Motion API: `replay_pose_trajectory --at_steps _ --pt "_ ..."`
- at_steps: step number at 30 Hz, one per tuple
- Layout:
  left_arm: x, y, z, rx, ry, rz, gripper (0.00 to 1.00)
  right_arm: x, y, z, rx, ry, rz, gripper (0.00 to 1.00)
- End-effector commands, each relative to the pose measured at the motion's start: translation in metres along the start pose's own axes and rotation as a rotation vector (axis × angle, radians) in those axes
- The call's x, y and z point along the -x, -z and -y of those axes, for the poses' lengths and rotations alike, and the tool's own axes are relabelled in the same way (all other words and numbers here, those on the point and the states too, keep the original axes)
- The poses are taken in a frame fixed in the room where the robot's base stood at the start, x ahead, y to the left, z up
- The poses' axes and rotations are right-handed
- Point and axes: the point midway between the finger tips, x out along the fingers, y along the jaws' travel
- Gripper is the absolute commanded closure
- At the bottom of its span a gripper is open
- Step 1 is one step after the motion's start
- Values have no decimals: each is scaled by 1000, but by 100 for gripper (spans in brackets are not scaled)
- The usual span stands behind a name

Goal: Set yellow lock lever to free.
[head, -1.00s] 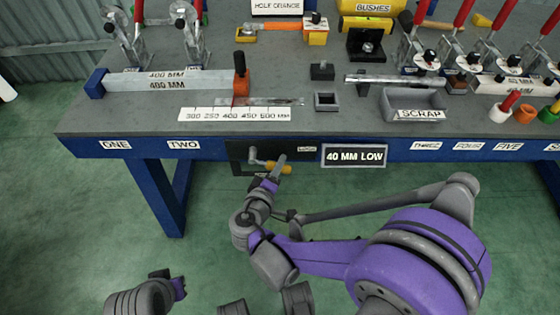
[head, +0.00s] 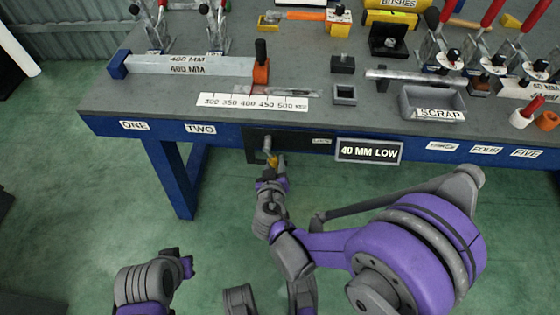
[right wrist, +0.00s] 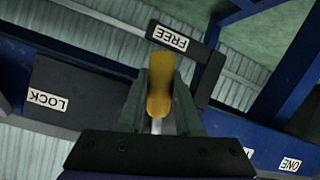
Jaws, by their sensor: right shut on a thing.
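The yellow lock lever (head: 272,160) is on a dark plate (head: 257,143) on the bench's blue front. In the head view its handle points down. In the right wrist view the yellow handle (right wrist: 160,85) lies between the two fingers of my right gripper (right wrist: 160,98), which is shut on it. The handle's end is close to the FREE label (right wrist: 168,38), and the LOCK label (right wrist: 47,100) is off to the left. In the head view my right gripper (head: 276,168) partly covers the lever. My left gripper (head: 187,266) is low at the left, its fingers unclear.
The bench front carries a "40 MM LOW" sign (head: 369,151) just right of the lever plate. A scrap tray (head: 433,103), a ruler strip (head: 253,104) and clamps stand on the bench top (head: 150,95). Below the bench is open green floor (head: 110,200).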

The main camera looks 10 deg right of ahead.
Motion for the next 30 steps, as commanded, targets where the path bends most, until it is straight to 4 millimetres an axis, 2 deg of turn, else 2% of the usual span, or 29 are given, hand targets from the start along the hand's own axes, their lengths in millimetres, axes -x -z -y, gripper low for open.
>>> replay_pose_trajectory --at_steps 9,24,25,30 --pt "1 0 0 0 0 0 100 -1 1 8 -99 42 -18 100" --pt "1 0 0 0 0 0 100 -1 2 10 -116 50 -21 100" --pt "1 0 0 0 0 0 100 -1 2 10 -116 50 -21 65" --pt "1 0 0 0 0 0 100 -1 2 10 -116 49 -21 37"
